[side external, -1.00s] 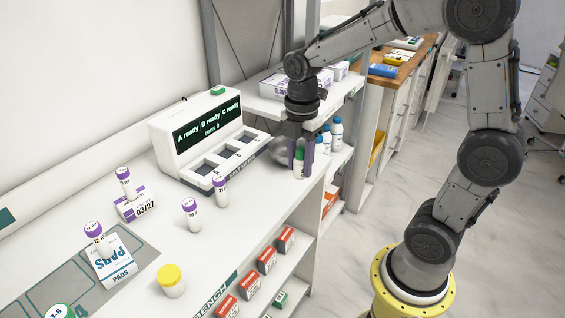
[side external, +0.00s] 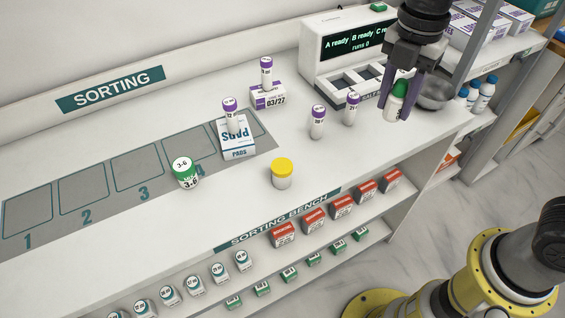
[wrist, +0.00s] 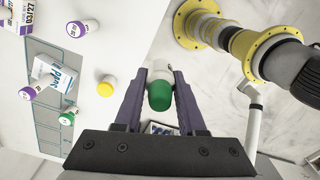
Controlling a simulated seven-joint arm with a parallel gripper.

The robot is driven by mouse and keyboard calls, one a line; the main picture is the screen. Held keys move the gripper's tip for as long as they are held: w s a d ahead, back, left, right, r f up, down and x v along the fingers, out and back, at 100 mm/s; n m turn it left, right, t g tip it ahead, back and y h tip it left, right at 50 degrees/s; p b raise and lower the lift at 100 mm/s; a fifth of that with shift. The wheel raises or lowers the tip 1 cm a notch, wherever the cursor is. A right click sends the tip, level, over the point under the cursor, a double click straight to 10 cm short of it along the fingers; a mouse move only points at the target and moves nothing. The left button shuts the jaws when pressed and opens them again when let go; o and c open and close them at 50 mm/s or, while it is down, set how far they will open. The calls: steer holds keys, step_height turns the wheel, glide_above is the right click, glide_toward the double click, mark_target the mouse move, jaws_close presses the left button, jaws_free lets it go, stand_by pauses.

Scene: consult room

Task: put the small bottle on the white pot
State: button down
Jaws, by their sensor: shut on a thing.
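The small bottle (side external: 396,101) is white with a green cap. My gripper (side external: 397,112) is shut on it, with one purple finger on each side, over the right part of the bench. In the wrist view the bottle (wrist: 160,94) sits between the fingertips (wrist: 159,76), its green cap towards the palm. The white pot (side external: 282,178) has a yellow lid and stands upright near the bench's front edge, left of my gripper and apart from it. The pot also shows in the wrist view (wrist: 105,88). Nothing is on its lid.
Two purple-capped tubes (side external: 317,122) (side external: 352,108) stand between pot and gripper. Further tubes stand on a PADS box (side external: 238,140) and a 03/27 box (side external: 268,97). A green-capped bottle (side external: 185,173) stands left. The reader (side external: 348,45) and metal bowl (side external: 437,94) are near my gripper.

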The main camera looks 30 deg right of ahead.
steer(key=s+a+n, duration=0.3)
steer(key=a, duration=0.6)
glide_above(281, 166)
steer(key=f, duration=0.8)
steer(key=shift+s+d+f, duration=0.25)
steer(key=shift+s, duration=0.05)
steer(key=shift+w+a+f, duration=0.1)
steer(key=shift+f, duration=0.15)
steer(key=shift+w+a+f, duration=0.1)
steer(key=shift+f, duration=0.8)
steer(key=shift+w+a+f, duration=0.1)
steer(key=shift+f, duration=0.75)
steer(key=shift+f, duration=0.15)
steer(key=c, duration=0.5)
jaws_free()
